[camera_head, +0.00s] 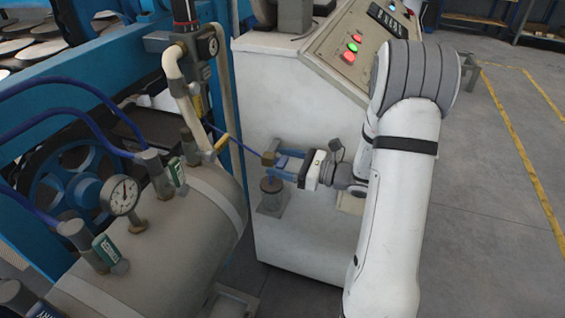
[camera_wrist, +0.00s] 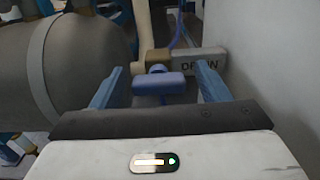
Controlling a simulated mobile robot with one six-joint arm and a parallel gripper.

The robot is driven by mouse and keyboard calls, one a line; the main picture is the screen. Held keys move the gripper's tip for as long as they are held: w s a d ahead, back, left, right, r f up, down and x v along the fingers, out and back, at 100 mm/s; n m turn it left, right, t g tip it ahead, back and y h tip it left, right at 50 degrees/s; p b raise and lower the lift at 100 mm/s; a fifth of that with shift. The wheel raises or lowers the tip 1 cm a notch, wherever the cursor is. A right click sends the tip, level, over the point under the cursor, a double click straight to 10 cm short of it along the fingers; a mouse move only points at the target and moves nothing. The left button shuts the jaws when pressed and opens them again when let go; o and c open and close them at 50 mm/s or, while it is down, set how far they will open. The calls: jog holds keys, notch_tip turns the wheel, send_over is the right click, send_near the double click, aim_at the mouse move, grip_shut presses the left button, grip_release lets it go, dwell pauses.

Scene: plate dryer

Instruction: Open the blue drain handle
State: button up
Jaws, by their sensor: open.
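The blue drain handle (camera_wrist: 158,84) sits in front of a brass valve body in the wrist view, below a grey label with partly hidden lettering. My gripper (camera_wrist: 158,90) is open, with one blue finger on each side of the handle. Gaps show between the fingers and the handle, so I see no grip on it. In the head view my gripper (camera_head: 285,168) is at the valve on the side of the white cabinet. The brass valve body (camera_head: 268,158) shows there, but the fingers and handle are hard to tell apart.
A large grey tank (camera_head: 165,235) with a pressure gauge (camera_head: 124,195) and blue hoses stands to the left. The white cabinet (camera_head: 262,95) with a button panel (camera_head: 365,45) is behind the gripper. Open floor (camera_head: 500,200) lies to the right.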

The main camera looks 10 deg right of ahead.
jog(key=shift+c, duration=0.3)
jog(key=c, duration=0.9)
jog(key=shift+c, duration=0.2)
